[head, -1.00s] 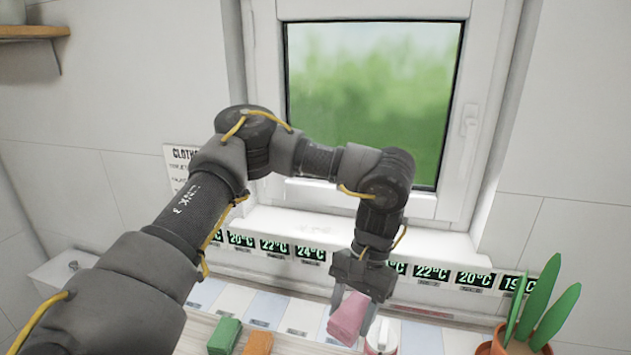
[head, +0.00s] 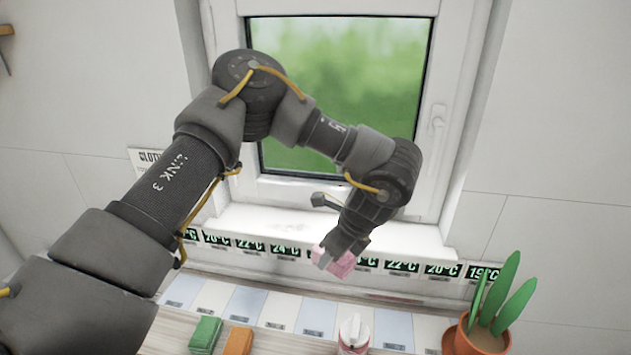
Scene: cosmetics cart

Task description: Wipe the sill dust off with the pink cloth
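The pink cloth (head: 342,262) is a folded block between the fingers of my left gripper (head: 334,262), which is shut on it. The gripper holds it in front of the row of temperature displays, just below the window sill's front edge. The sill (head: 270,217) is a white ledge under the window. Part of it is hidden behind my arm, and I cannot clearly make out dust on it. My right gripper is not in view.
A potted plant (head: 482,338) stands at the lower right. The window handle (head: 438,119) juts out at the right.

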